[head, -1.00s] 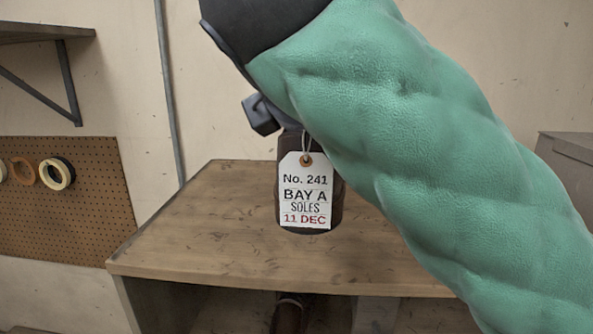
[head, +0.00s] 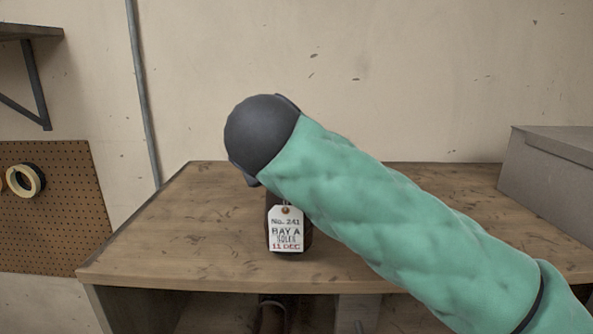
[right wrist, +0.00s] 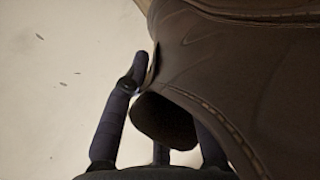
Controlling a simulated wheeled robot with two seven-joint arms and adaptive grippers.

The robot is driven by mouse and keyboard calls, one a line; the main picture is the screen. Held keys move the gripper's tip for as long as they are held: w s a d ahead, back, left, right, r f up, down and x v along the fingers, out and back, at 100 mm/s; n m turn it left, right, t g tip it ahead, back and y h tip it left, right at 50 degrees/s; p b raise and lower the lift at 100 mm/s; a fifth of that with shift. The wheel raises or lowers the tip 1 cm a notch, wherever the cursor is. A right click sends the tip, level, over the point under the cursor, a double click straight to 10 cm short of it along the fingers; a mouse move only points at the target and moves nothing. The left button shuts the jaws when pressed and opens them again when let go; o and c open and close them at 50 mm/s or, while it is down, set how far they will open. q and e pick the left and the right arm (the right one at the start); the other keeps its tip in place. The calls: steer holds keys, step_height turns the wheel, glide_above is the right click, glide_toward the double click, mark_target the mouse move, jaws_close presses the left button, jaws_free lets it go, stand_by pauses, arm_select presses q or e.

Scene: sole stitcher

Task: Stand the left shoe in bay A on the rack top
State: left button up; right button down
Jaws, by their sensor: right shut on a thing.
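The left shoe (head: 308,236) is dark brown and hangs upright in the head view, partly hidden by my arm and its tag. The white tag (head: 287,232) reads No. 241, BAY A, SOLES, 11 DEC. My right gripper (right wrist: 165,105) is shut on the shoe, whose dark stitched leather fills the right of the right wrist view. In the head view my green-sleeved right arm hides that gripper. The shoe shows against the wooden rack top (head: 170,235); I cannot tell whether its sole touches it. No bay marking is visible. My left gripper is out of view.
A grey box (head: 550,185) stands at the right end of the rack top. Another brown shoe (head: 271,315) shows in the shelf space below. A pegboard (head: 60,200) with tape rolls (head: 25,180) hangs at left. The rack top's left part is bare.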

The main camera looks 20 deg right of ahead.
steer(key=shift+s+f, duration=0.1)
steer(key=shift+f, duration=0.15)
steer(key=c, duration=1)
jaws_free()
steer(key=b+v, duration=0.1)
steer(key=v, duration=1.1)
